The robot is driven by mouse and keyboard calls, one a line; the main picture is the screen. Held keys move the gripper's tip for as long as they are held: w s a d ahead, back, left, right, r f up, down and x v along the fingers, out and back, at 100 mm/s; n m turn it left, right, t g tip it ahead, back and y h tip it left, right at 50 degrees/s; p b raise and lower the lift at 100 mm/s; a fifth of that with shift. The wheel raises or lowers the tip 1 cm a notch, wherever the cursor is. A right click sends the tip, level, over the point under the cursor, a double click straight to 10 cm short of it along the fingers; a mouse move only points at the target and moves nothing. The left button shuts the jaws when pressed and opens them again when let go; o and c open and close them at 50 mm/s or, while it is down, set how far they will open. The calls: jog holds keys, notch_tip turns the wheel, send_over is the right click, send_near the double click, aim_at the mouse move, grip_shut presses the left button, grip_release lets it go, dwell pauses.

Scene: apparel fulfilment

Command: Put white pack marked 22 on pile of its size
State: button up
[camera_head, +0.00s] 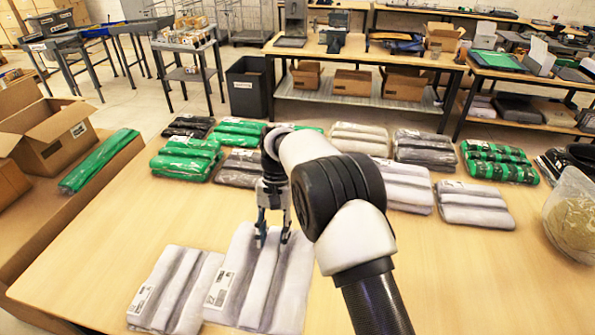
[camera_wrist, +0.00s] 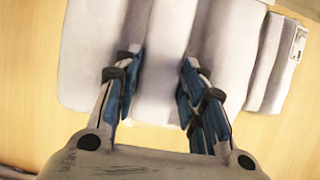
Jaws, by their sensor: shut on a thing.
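A white pack (camera_head: 289,285) with grey folds and a label at its left side lies at the front of the table. My gripper (camera_head: 273,236) is over its far end, with the fingers closed on a raised middle fold of the pack (camera_wrist: 165,75). The pack looks flat on the table or nearly so; I cannot tell whether it is lifted. A second white pack (camera_head: 178,292) lies just to its left, also labelled. Other white packs stand in the back rows, one at centre (camera_head: 358,139), one (camera_head: 405,187) behind my arm, and one (camera_head: 473,206) at right. No label number is readable.
Green packs (camera_head: 186,160), dark packs (camera_head: 240,168) and grey packs (camera_head: 424,149) fill the back rows. A clear bag (camera_head: 572,215) is at the right edge. Cardboard boxes (camera_head: 50,140) and a lone green pack (camera_head: 98,162) are at left. The table's left and right front are bare.

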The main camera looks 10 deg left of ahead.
jog(key=s+d, duration=0.3)
jog(key=d, duration=1)
jog(key=s+d, duration=0.4)
jog(key=d, duration=0.9)
jog(key=shift+d+r+n, duration=0.35)
jog(key=shift+n, duration=0.05)
